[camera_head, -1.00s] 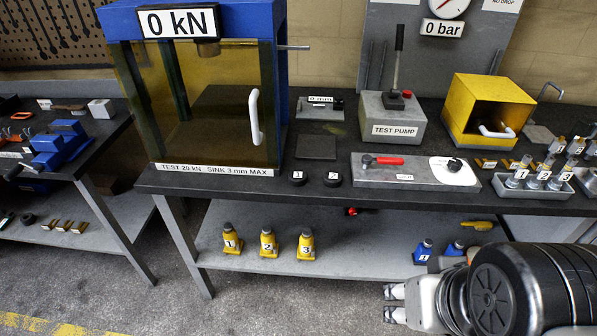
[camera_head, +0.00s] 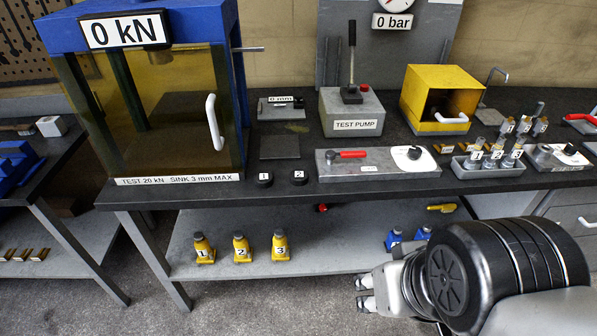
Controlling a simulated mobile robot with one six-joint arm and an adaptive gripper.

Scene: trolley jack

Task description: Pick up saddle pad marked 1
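The saddle pad marked 1 (camera_head: 264,179) is a small black disc with a white number label. It sits near the front edge of the dark bench top, right of the press. A matching black pad marked 2 (camera_head: 298,177) sits just to its right, apart from it. My gripper (camera_head: 365,293) is low in front of the bench, below and to the right of both pads, pointing left. Its two fingertips are apart with nothing seen between them. It touches neither pad.
The blue press (camera_head: 240,110) with its tinted door stands left of the pads. A grey plate with a red lever (camera_head: 340,169) lies close on their right. Yellow numbered jacks (camera_head: 241,249) stand on the lower shelf (camera_head: 320,258) beneath. Floor in front is clear.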

